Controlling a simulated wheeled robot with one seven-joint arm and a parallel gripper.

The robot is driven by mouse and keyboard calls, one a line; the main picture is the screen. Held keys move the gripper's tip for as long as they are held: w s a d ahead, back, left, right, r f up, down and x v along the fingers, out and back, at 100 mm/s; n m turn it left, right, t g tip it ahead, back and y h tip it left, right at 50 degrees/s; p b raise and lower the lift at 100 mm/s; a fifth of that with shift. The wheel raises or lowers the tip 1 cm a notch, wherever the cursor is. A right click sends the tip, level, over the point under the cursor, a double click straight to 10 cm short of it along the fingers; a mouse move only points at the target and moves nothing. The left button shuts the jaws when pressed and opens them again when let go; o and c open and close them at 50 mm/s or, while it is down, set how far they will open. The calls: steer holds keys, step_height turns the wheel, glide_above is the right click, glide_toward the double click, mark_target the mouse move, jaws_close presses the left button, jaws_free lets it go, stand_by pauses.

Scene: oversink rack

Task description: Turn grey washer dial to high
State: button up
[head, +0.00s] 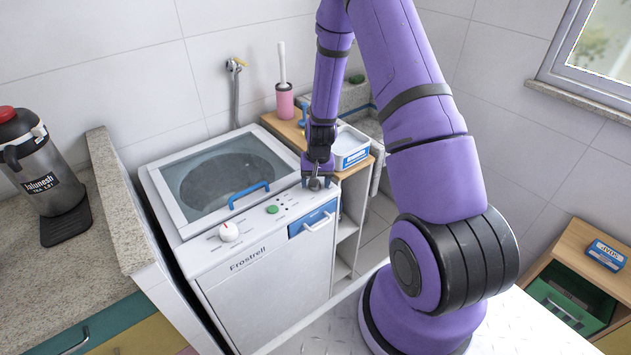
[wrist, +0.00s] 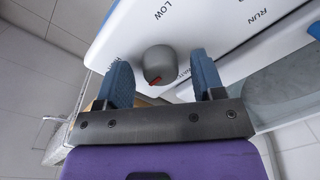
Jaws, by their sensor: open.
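The grey dial (wrist: 158,62) is a round knob with a red pointer mark, on the white front panel of the washer (head: 262,275). My gripper (wrist: 162,66) is open, with one blue finger on each side of the dial and visible gaps to it. The word LOW shows above the dial in the wrist view; other lettering beside it is partly hidden by the fingers. The pointer lies on the side facing my gripper, away from LOW. In the head view my gripper (head: 317,180) is over the panel's right end, and the grey dial (head: 315,185) is mostly covered.
A white dial (head: 229,232) and a green button (head: 272,209) are on the same panel. The washer's lid (head: 190,225) is shut, with a blue handle (head: 249,195). A white tray (head: 350,146) stands on a wooden shelf to the right, close to my arm.

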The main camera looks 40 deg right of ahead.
step_height(320, 180, up, 11)
steer(key=shift+s+d, duration=0.2)
steer(key=shift+d, duration=0.15)
stand_by(0.3)
steer(key=shift+f, duration=0.1)
stand_by(0.3)
